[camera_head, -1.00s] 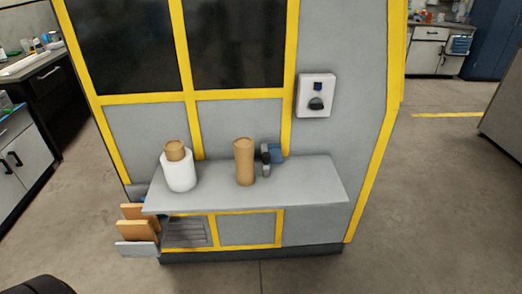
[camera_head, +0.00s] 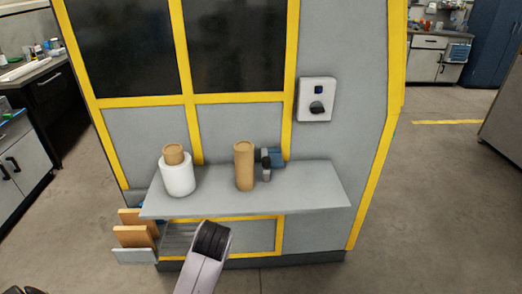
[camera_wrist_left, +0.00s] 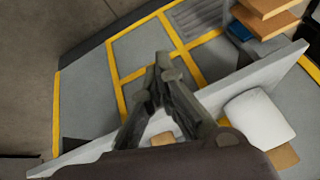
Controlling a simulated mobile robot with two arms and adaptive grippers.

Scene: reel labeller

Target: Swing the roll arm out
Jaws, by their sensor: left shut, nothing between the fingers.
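My left gripper (camera_wrist_left: 163,65) shows in the left wrist view, with its fingers shut together at the tips and nothing held. Its tips are seen against the lower panel of the labeller, in front of the shelf (camera_wrist_left: 92,158). In the head view a light grey link of my arm (camera_head: 203,265) with a dark end rises from the bottom, in front of the cabinet base; no fingers can be made out there. I cannot make out a part that is clearly the roll arm. A small blue-grey device (camera_head: 272,159) sits at the back of the shelf. My right gripper is not in view.
A white roll on a brown core (camera_head: 178,175) and a brown tube (camera_head: 244,167) stand on the grey shelf (camera_head: 310,190). A wall box with a dark knob (camera_head: 316,100) is on the right panel. Brown boards (camera_head: 132,236) stick out at lower left. Floor at right is clear.

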